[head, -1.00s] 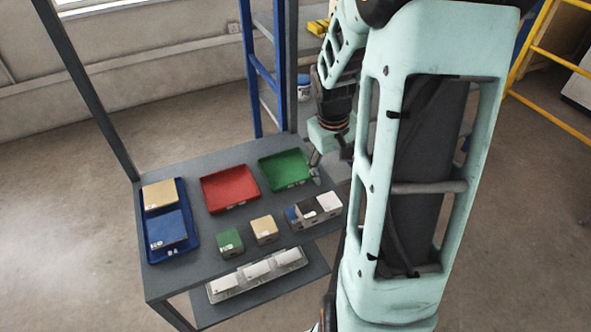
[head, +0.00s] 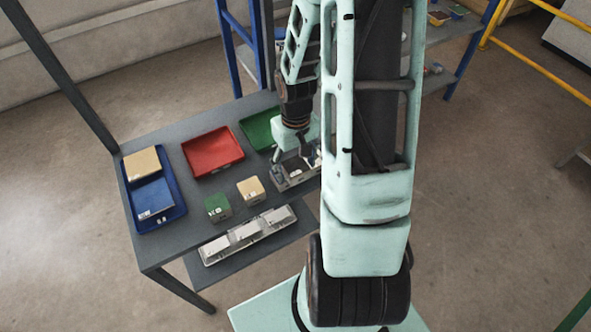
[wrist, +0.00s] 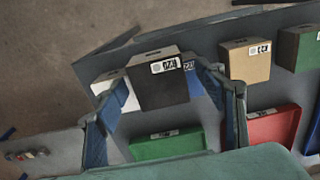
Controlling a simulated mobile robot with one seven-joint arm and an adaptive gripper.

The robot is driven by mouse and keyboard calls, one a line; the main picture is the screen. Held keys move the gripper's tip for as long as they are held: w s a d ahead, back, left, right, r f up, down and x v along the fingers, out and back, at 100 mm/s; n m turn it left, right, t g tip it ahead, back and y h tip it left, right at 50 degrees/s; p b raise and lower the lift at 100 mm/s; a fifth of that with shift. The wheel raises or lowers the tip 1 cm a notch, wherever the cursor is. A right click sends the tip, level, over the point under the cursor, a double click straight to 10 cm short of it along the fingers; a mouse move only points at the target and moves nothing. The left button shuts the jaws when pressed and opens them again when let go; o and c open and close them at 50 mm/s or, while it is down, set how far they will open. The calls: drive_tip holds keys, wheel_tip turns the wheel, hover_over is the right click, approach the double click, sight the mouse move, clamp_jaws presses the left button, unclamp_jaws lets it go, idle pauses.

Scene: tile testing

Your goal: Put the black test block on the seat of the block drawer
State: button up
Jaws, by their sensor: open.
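The black test block (wrist: 160,88) stands in the wrist view between a white block (wrist: 130,98) and a blue block (wrist: 191,82). It carries a white label on its upper edge. My gripper (head: 292,160) is low over this row at the table's right side. Its blue-padded fingers are apart, one on each side of the black block in the wrist view. I cannot tell if they touch it. In the head view my gripper partly hides the row and its grey holder.
A tan block (head: 250,190) and a green block (head: 217,207) stand left of the row. Behind are a red tray (head: 236,157) and a green tray (head: 255,121). A blue tray (head: 177,215) with tan and blue blocks is at the table's left.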

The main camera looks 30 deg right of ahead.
drive_tip(key=shift+f, duration=0.65)
drive_tip(key=shift+c, duration=0.7)
